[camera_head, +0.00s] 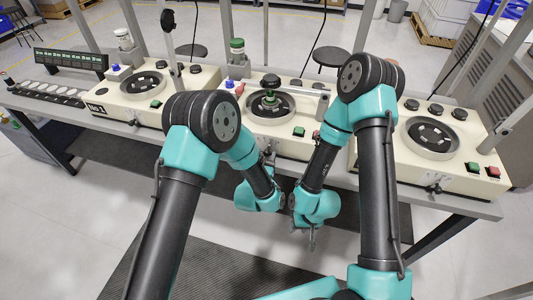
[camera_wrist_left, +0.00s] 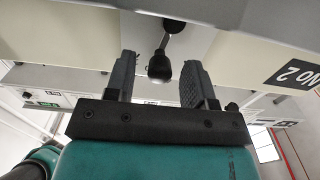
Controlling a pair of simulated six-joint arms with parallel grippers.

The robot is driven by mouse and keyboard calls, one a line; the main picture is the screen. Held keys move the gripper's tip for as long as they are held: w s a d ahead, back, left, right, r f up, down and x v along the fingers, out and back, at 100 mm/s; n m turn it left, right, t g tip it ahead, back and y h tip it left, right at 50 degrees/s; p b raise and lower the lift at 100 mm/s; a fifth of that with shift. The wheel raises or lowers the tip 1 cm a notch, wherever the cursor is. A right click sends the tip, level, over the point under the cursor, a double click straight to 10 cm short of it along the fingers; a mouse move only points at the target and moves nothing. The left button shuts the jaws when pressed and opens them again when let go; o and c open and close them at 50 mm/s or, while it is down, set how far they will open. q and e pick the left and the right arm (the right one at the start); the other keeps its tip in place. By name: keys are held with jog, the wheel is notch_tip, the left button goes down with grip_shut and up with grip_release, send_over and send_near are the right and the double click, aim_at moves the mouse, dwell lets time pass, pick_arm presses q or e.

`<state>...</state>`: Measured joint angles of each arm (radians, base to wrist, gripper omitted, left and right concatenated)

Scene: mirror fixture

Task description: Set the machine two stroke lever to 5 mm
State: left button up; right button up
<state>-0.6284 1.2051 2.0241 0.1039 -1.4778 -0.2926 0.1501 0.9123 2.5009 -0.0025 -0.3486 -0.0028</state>
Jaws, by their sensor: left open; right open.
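Machine two (camera_head: 240,128) is the middle cream machine on the bench in the head view. Its "NO 2" label (camera_wrist_left: 293,73) shows upside down in the left wrist view. The two stroke lever (camera_wrist_left: 158,66) has a black knob on a thin metal stem below the machine's front. My left gripper (camera_wrist_left: 160,74) is open, with one finger on each side of the knob and visible gaps. In the head view its fingers are largely hidden by my arm. My right gripper (camera_head: 312,240) hangs in front of the bench, pointing down, open and empty. The lever's scale is not readable.
Similar machines stand to the left (camera_head: 140,100) and right (camera_head: 405,150) with their own front levers. My arms cover part of the bench (camera_head: 462,203) front. A dark mat (camera_head: 175,255) lies on the floor, and open room remains before the bench.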

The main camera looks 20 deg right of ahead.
pick_arm(q)
jog(key=shift+x, duration=0.75)
jog(key=shift+c, duration=0.3)
jog(key=c, duration=0.8)
jog(key=shift+w+a+n, duration=0.15)
jog(key=shift+a+n, duration=0.15)
jog(key=shift+n, duration=0.75)
jog(key=shift+w+a+n, duration=0.15)
jog(key=shift+a+n, duration=0.1)
jog(key=shift+n, duration=0.8)
jog(key=shift+c, duration=0.2)
jog(key=o, duration=0.9)
jog(key=shift+s, duration=0.1)
jog(key=v, duration=1.7)
